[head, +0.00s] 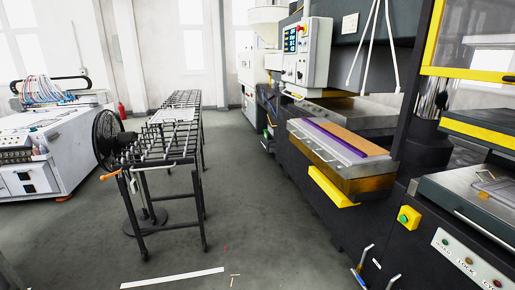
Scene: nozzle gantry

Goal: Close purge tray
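No part is clearly marked as the purge tray. On the dark machine at the right, a yellow tray-like piece (331,187) juts out from the front, low under the work bed, and looks tilted. Above it is a metal bed (304,133) carrying a purple strip (331,138) and an orange-brown board (346,138). The bed's front end also sticks out. I cannot tell whether the yellow piece slides or hinges. Neither of my grippers is in view.
A black roller rack (168,141) on legs stands at the centre left, with a black fan (108,139) beside it. A white machine (45,165) is at the far left. A control panel (306,52) hangs above the bed. Grey floor (250,205) lies clear between rack and machine.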

